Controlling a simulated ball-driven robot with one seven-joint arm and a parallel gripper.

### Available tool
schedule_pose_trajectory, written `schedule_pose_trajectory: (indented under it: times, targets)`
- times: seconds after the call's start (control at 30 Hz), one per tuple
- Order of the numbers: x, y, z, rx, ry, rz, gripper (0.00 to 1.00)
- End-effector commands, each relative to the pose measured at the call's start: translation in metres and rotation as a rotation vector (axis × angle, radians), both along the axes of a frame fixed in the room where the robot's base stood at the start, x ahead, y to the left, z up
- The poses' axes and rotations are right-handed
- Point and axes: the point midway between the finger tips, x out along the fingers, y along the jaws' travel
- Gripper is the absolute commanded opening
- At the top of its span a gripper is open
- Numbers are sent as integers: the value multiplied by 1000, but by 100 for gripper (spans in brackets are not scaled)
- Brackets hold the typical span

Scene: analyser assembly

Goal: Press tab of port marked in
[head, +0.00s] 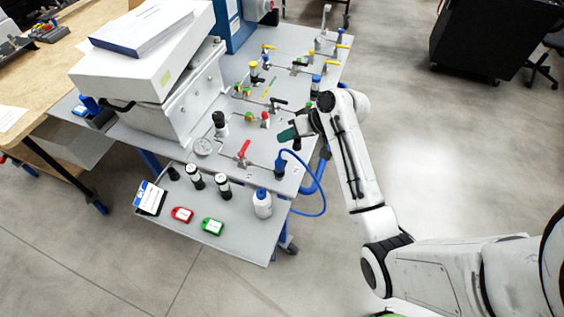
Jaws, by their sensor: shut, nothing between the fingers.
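The analyser panel (222,178) is a grey plate carrying several valves and fittings. A blue push-in fitting (280,165) with a blue hose (323,196) stands near the panel's front right corner. No port marking is legible at this size, so I cannot tell which port is marked in, and no tab can be made out. My gripper (287,134) comes in from the right above the panel's right side.
A red-handled valve (243,150), a gauge (203,147) and a black-knobbed regulator (220,123) stand left of my gripper. Yellow-handled valves (268,47) line the back. A lower shelf (185,240) holds bottles and red and green tags.

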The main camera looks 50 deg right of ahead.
Motion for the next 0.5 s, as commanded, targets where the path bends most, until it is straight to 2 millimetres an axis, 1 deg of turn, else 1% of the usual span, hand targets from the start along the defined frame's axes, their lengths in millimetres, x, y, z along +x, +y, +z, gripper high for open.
schedule_pose_trajectory:
  times: [0.17, 0.27, 0.5]
  targets:
    - [0, 0, -4, 0, 1, 1, 0]
    - [0, 0, -10, 0, 1, 1, 0]
    - [0, 0, -37, 0, 1, 1, 0]
